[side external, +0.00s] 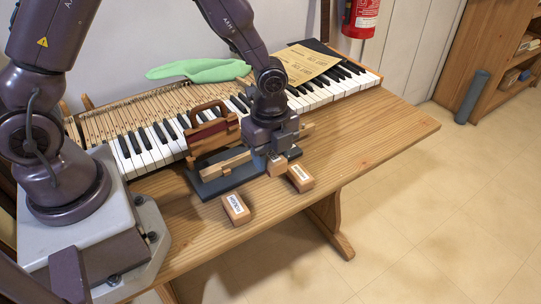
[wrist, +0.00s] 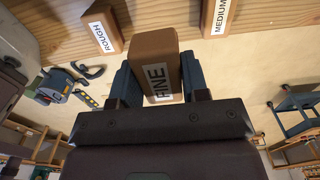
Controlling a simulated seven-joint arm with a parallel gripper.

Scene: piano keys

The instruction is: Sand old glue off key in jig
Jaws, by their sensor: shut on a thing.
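My gripper (side external: 276,152) is shut on the FINE sanding block (wrist: 158,65), a brown block with a white label, seen upright between the fingers (wrist: 160,85) in the wrist view. In the side view the FINE block (side external: 277,167) shows below the fingers, at the right end of the jig. The jig (side external: 225,184) has a dark grey base on the table. A pale wooden key (side external: 223,162) lies along it, its right part hidden behind my gripper. I cannot tell whether the block touches the jig or key.
The ROUGH block (wrist: 101,30) and MEDIUM block (wrist: 211,14) lie on the table (side external: 375,140). A brown frame with a dark red part (side external: 210,132) stands behind the jig. The piano keyboard (side external: 150,145) lies behind, with green cloth (side external: 200,70) and paper (side external: 308,63). The table's right end is clear.

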